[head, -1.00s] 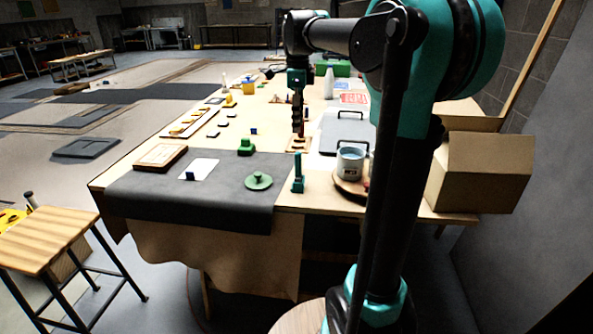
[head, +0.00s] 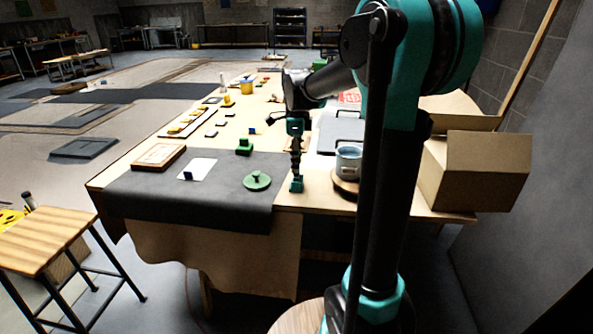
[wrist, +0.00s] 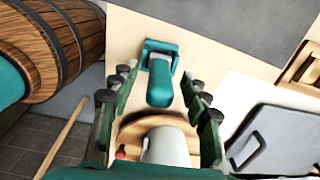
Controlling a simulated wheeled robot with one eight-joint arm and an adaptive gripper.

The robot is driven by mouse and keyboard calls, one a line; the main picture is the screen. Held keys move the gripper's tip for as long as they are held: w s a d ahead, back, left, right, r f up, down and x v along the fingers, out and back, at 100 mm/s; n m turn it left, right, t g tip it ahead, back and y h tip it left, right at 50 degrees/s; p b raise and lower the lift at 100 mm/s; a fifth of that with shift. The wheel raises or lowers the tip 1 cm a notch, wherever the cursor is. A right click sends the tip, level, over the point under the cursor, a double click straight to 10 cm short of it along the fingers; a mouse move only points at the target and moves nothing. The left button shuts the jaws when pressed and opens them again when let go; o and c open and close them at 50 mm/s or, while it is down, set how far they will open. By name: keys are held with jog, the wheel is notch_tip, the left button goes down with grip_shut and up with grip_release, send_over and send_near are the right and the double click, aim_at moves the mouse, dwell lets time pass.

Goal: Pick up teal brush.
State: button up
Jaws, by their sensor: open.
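The teal brush (head: 297,187) stands upright near the front edge of the worktable, just right of the dark mat. In the wrist view the brush (wrist: 160,50) shows its wide base and rounded handle, with the handle pointing toward the camera. My gripper (head: 296,168) is directly above the brush and points down, overlapping its top in the head view. In the wrist view my gripper (wrist: 160,84) is open, with fingers on both sides of the handle and a gap on each side. The brush's lower part is partly hidden in the head view.
A cup (head: 348,160) on a round wooden board stands close to the right of the brush. A green round-knobbed piece (head: 257,181) lies on the dark mat (head: 225,205) to the left.

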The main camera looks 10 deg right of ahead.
jog(key=shift+f, duration=0.25)
jog(key=shift+c, duration=0.6)
grip_shut()
jog(key=shift+r, duration=0.15)
